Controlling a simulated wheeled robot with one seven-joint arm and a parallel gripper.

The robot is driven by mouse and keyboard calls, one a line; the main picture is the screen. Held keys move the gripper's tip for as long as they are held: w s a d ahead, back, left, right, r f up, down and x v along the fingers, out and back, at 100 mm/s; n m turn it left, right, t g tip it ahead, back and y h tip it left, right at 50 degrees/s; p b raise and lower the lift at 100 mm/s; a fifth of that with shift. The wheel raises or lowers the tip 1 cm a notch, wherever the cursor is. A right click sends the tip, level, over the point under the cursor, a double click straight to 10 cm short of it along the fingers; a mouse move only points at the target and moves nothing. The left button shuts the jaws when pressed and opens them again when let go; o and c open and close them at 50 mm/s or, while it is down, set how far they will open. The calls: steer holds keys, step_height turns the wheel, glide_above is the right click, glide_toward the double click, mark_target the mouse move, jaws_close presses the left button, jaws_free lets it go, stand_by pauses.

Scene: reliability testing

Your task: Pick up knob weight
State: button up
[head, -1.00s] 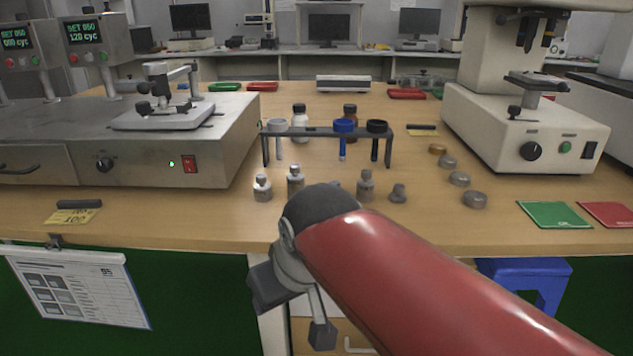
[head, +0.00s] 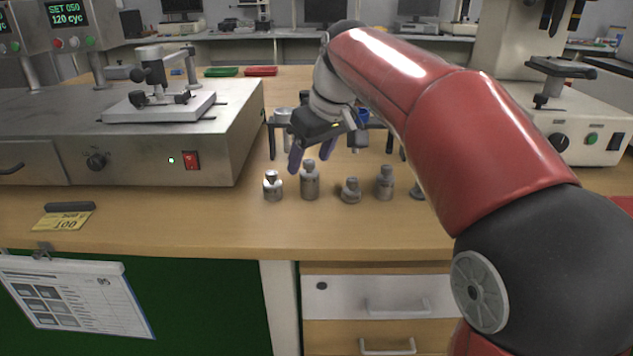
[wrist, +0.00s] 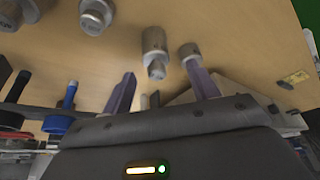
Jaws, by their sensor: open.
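Several grey metal knob weights stand in a row on the bench. In the head view they include a small one (head: 273,187) at the left, a taller one (head: 309,182), a squat one (head: 350,192) and another (head: 385,185). One farther right is partly hidden by my arm. My gripper (head: 311,158) is open and empty, pointing down just behind and above the taller weight. In the wrist view, the taller weight (wrist: 154,45) shows between and beyond the two fingers. The small weight (wrist: 190,52) lies near the right finger, and the squat one (wrist: 96,16) is off to the left.
A dark rack (head: 272,140) with hanging plungers stands behind the weights, partly covered by my arm. A grey test machine (head: 130,140) stands at the left and a cream one (head: 585,110) at the right.

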mark_target(309, 179)
steer(key=x, duration=0.5)
steer(key=shift+w+d, duration=0.15)
steer(key=shift+d, duration=0.05)
steer(key=shift+r, duration=0.1)
jaws_close()
